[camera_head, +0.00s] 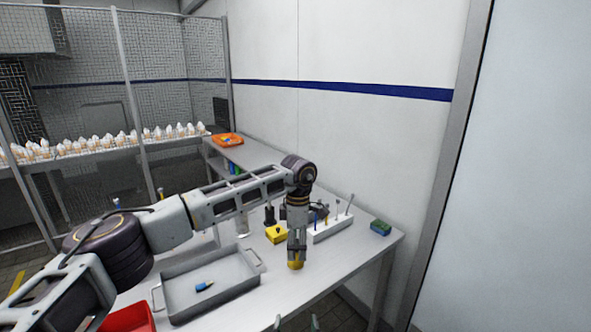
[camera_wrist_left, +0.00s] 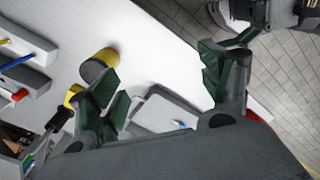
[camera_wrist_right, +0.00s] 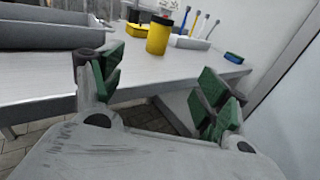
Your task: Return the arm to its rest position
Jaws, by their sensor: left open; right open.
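My left arm reaches over the table in the head view. Its gripper (camera_head: 297,246) points down and overlaps a yellow jar (camera_head: 295,265). In the left wrist view my left gripper (camera_wrist_left: 158,70) has its green-padded fingers wide apart with nothing between them. The yellow jar (camera_wrist_left: 98,66) lies just beyond its left fingertip; I cannot tell if they touch. In the right wrist view the yellow jar (camera_wrist_right: 158,40) stands upright with a dark lid. My right gripper (camera_wrist_right: 161,66) is open and empty in front of the table; only its fingertips (camera_head: 296,324) show at the head view's bottom edge.
The table (camera_head: 330,258) carries a grey tray (camera_head: 210,305) with a small blue item inside, a white tool rack (camera_head: 333,229), a yellow block (camera_head: 277,234) and a blue-green sponge (camera_head: 380,228). A red bin (camera_head: 130,319) is at lower left. A wall stands behind.

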